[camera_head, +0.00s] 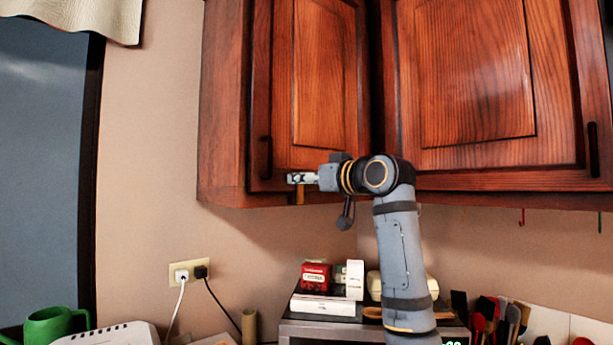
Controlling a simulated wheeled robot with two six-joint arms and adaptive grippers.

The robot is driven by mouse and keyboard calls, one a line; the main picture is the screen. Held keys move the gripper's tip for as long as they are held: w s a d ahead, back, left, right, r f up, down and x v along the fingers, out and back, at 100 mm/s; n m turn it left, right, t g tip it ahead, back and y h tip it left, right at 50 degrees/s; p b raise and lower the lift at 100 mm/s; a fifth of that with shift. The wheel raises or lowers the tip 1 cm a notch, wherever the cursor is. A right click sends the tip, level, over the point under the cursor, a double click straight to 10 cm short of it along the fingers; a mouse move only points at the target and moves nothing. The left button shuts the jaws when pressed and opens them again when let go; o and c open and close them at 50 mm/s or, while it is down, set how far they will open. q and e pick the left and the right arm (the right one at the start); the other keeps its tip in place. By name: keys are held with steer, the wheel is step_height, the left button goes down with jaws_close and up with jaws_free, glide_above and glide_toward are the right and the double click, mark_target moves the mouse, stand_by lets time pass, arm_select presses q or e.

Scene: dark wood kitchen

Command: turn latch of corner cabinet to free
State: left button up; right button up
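The corner cabinet (325,75) hangs on the wall, and its wood door is shut. A small light-brown piece, which looks like the latch (300,195), hangs upright at the door's lower edge. My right gripper (296,179) points left, at the top of this piece, and hides that part. I cannot tell whether the gripper touches the latch or whether its fingers are open or shut. My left gripper is not in view.
A dark handle (266,157) is on the door, left of the gripper. A second wood cabinet (475,80) is to the right. Below, boxes (323,305) stand on an appliance.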

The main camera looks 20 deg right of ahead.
steer(key=shift+w+f, duration=0.15)
steer(key=shift+w, duration=0.05)
steer(key=shift+c, duration=1.9)
jaws_close()
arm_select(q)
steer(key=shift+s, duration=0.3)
